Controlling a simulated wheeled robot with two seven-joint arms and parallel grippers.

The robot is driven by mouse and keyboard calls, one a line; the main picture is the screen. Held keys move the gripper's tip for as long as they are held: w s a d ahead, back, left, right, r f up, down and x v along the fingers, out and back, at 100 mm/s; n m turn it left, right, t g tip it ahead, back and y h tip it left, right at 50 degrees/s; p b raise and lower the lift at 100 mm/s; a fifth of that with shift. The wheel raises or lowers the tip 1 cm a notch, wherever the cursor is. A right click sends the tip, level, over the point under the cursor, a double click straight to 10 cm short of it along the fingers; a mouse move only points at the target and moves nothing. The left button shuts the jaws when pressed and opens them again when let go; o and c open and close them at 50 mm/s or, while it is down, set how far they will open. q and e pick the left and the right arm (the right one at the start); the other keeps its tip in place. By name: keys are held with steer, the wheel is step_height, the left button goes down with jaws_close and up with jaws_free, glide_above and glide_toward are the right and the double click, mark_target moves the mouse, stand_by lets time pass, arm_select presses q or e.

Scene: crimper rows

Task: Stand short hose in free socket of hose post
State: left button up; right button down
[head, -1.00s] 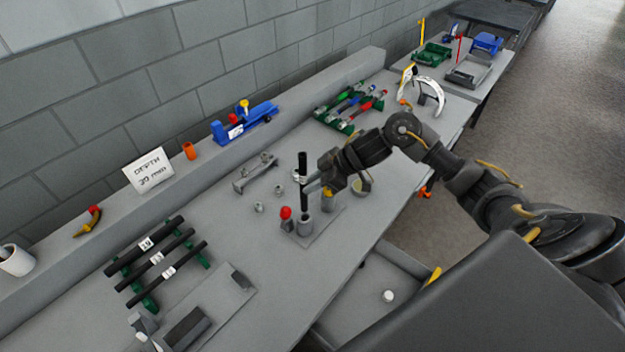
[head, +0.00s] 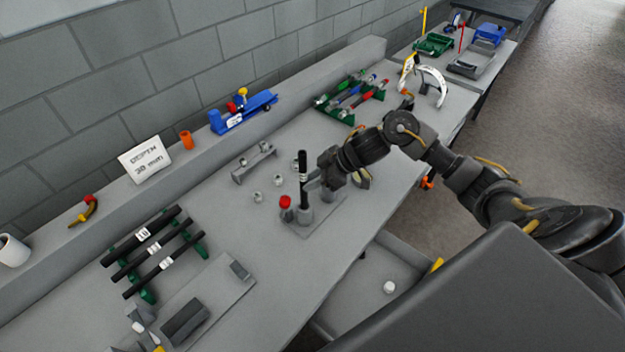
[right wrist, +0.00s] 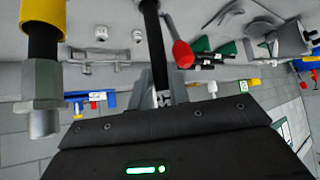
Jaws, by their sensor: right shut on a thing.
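The short hose (head: 303,167) is black with a white label and stands upright in the head view. My right gripper (head: 312,186) is shut on it from the right. Its lower end meets the grey socket (head: 304,216) of the hose post; I cannot tell how deep it sits. A red-topped piece (head: 285,203) stands just left of that socket. In the right wrist view the hose (right wrist: 150,35) runs down between the fingers (right wrist: 160,92), with the red top (right wrist: 182,54) beside it. My left gripper is not in view.
A rack of black hoses (head: 155,250) lies front left. Small grey fittings (head: 279,180) and a grey bracket (head: 254,162) stand behind the post. A depth sign (head: 146,158) and blue tool (head: 243,113) are on the ledge. A yellow-banded fitting (right wrist: 42,85) is close in the right wrist view.

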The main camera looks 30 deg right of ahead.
steer(key=shift+p, duration=0.4)
steer(key=shift+p, duration=0.65)
stand_by(1.0)
step_height(320, 180, down, 8)
steer(key=b, duration=0.4)
steer(key=shift+r+b, duration=0.2)
steer(key=shift+b, duration=0.1)
stand_by(2.4)
steer(key=c, duration=1.2)
jaws_free()
steer(key=shift+c, duration=0.2)
steer(key=b+v, duration=0.2)
steer(key=v, duration=0.9)
steer(key=shift+f, duration=0.1)
